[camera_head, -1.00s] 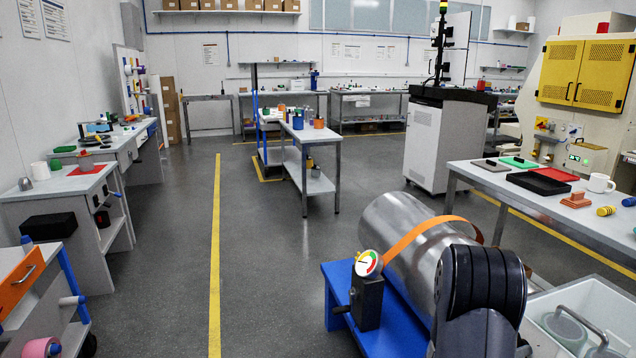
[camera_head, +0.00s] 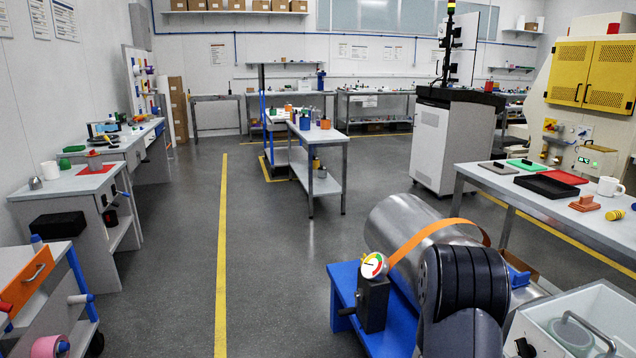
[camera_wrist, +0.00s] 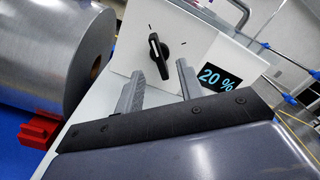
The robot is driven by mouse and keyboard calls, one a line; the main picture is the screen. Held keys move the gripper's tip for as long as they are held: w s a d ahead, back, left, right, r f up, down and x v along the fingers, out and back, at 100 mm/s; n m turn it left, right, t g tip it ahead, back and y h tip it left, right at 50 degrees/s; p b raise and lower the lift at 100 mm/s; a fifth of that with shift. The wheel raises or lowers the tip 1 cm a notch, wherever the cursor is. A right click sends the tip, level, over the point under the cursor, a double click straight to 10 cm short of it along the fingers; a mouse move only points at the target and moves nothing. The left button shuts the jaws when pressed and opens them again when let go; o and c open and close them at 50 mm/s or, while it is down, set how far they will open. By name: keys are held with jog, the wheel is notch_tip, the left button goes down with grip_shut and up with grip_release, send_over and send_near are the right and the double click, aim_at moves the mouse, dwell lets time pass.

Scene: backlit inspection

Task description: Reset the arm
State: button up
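My arm (camera_head: 465,290) rises at the bottom of the head view, dark and rounded, in front of a large metal cylinder. My gripper (camera_wrist: 162,68) shows in the wrist view as two grey fingers. They stand apart with a clear gap and hold nothing. Beyond the fingers is a white panel with a black knob (camera_wrist: 159,57) and a display (camera_wrist: 217,77) reading 20 %. I cannot tell whether a finger touches the panel. The gripper's fingers are hidden in the head view.
The metal cylinder (camera_head: 400,225) with an orange strap lies on a blue stand (camera_head: 343,290) beside a dial gauge (camera_head: 374,265). The floor (camera_head: 270,270) left of the stand is clear.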

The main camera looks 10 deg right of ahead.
jog(key=d, duration=0.5)
jog(key=shift+w, duration=0.15)
jog(key=shift+w+a+f+m+b, duration=0.1)
jog(key=shift+a+f+m+b, duration=0.15)
jog(key=shift+m+b, duration=0.4)
jog(key=m+b, duration=0.5)
jog(key=shift+r+m+b, duration=0.2)
jog(key=shift+m+b, duration=0.9)
jog(key=shift+m, duration=0.05)
jog(key=shift+r, duration=0.1)
